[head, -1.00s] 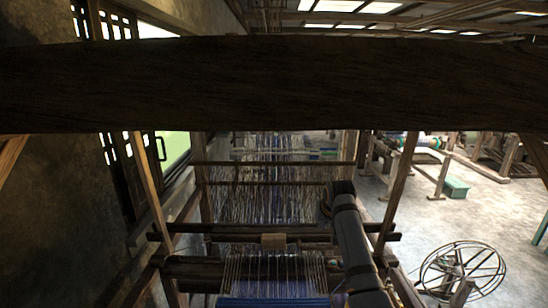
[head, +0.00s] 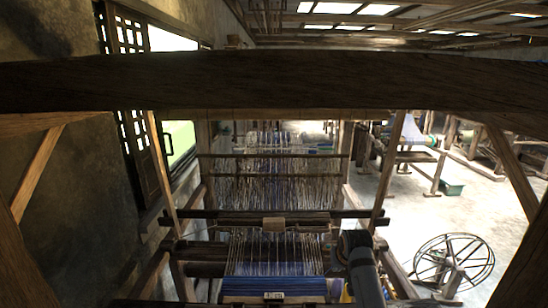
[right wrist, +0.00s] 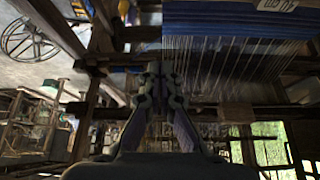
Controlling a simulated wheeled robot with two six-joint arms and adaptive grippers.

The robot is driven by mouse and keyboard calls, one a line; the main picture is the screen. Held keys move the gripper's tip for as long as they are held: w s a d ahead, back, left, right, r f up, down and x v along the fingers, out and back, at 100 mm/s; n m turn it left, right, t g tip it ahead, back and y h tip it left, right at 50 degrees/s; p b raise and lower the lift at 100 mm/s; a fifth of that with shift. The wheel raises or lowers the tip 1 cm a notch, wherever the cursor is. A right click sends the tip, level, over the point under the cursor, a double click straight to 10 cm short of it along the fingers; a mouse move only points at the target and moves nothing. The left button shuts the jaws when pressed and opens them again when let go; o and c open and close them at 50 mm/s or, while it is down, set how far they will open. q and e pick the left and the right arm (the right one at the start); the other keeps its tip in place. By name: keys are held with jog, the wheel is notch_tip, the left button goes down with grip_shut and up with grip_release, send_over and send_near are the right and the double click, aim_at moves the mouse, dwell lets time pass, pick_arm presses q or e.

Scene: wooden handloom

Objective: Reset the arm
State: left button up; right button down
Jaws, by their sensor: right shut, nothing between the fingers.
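My right arm comes in at the lower right of the loom in the head view, with its dark grey links in front of the loom's right side. In the right wrist view my right gripper (right wrist: 161,78) is shut and empty, its dark fingers meeting in front of the loom frame. The wooden handloom's blue woven cloth (head: 274,286) and pale warp threads (head: 275,250) lie left of my arm. The cloth also shows at the top of the right wrist view (right wrist: 235,22). My left gripper is not in view.
A thick wooden crossbeam (head: 270,82) spans the head view. A small wooden block (head: 274,224) is at the loom's middle bar. A spoked wheel (head: 453,262) stands on the floor at right. Open floor (head: 400,205) lies beyond it.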

jog(key=s+d+f+g, duration=0.15)
jog(key=s+f, duration=0.25)
jog(key=s, duration=0.5)
jog(key=s+d+f, duration=0.2)
jog(key=s+f, duration=0.3)
jog(key=s, duration=0.3)
jog(key=s+n, duration=0.1)
jog(key=s, duration=1.7)
jog(key=s+d+f+g+b, duration=0.1)
jog(key=d+f+b, duration=0.15)
jog(key=f, duration=1.35)
jog(key=s+d+f+g+b, duration=0.15)
jog(key=f+b, duration=0.25)
jog(key=f, duration=1.2)
pick_arm(q)
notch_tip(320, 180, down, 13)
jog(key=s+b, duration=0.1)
jog(key=b, duration=0.5)
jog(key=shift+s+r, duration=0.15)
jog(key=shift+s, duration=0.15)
pick_arm(e)
jog(key=s+f, duration=1.9)
jog(key=f, duration=0.3)
jog(key=shift+d+f+g, duration=0.2)
jog(key=shift+f+g, duration=0.15)
jog(key=shift+g, duration=0.05)
